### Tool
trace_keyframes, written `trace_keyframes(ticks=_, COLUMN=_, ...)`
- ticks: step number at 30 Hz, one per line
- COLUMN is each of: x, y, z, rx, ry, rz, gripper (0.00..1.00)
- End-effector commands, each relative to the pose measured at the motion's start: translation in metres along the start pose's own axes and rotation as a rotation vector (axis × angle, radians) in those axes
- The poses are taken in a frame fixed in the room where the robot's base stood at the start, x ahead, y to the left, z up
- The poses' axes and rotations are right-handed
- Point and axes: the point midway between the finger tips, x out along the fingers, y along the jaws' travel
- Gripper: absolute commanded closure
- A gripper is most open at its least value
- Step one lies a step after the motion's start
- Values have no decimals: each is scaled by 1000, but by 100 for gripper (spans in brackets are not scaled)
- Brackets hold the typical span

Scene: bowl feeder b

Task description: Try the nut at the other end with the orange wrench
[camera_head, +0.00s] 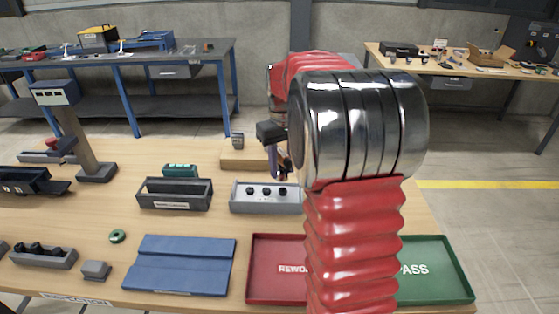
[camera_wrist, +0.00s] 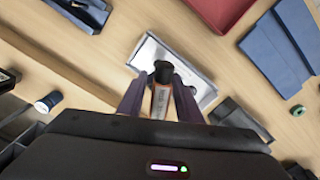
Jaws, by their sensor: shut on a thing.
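My gripper (camera_head: 283,163) hangs above the back of the table, next to a grey tray (camera_head: 240,207) with several black round-topped pieces. In the wrist view my gripper (camera_wrist: 161,88) is shut on a slim, orange-edged tool with a grey labelled face, seemingly the orange wrench (camera_wrist: 160,102). Its far end meets a dark round piece (camera_wrist: 163,72); I cannot tell whether that belongs to the tool. In the head view only a little orange of the wrench (camera_head: 284,174) shows. A ribbed metal cylinder (camera_head: 237,141) sits on a wooden block (camera_head: 248,159). I cannot make out which piece is the nut.
My red arm blocks much of the head view. A red REWORK tray (camera_head: 262,290), a green PASS tray (camera_head: 455,272) and a blue mat (camera_head: 180,263) lie in front. A dark bin (camera_head: 174,203) stands left of the grey tray. A green ring (camera_head: 117,236) lies left.

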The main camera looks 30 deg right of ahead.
Motion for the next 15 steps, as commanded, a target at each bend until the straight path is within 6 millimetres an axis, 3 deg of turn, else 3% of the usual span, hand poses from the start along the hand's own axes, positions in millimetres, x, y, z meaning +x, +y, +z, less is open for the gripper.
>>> trace_keyframes(ticks=15, x=5, y=9, z=5, rx=21, ry=-1, rz=-1, gripper=100)
